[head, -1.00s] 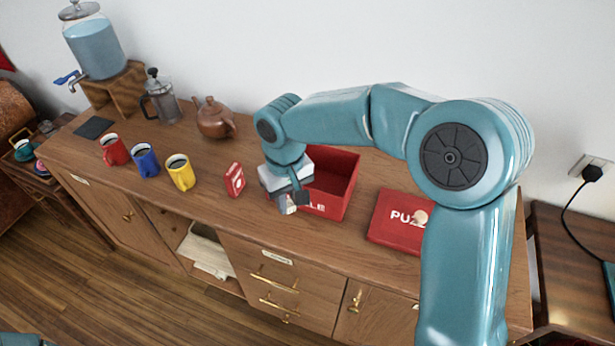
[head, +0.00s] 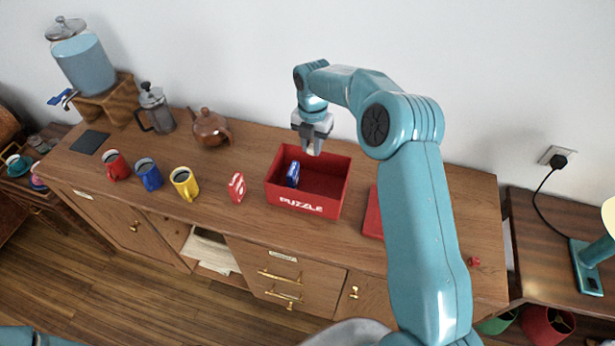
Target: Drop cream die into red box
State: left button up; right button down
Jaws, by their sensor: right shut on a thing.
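The red box (head: 308,208), marked PUZZLE, stands open on the wooden sideboard. A blue card box (head: 292,174) is inside it at the left. My right gripper (head: 314,150) hangs over the back of the red box, pointing down, with its fingers shut on a small pale thing, which I take to be the cream die; the fingers mostly hide it. My left gripper is not in view.
A red card box (head: 237,187) stands left of the red box. The red lid (head: 372,215) lies to its right, partly behind my right arm. Yellow (head: 185,184), blue (head: 148,175) and red (head: 116,166) mugs, a teapot (head: 210,128) and a small red die (head: 474,261) are on the sideboard.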

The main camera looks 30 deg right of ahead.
jog(key=shift+d+n, duration=0.2)
jog(key=shift+n, duration=0.1)
jog(key=shift+d+f, duration=0.1)
jog(key=shift+f, duration=0.2)
notch_tip(320, 180, down, 6)
jog(key=b, duration=0.4)
jog(key=shift+r, duration=0.25)
jog(key=c, duration=0.9)
grip_release()
jog(key=shift+o, duration=0.2)
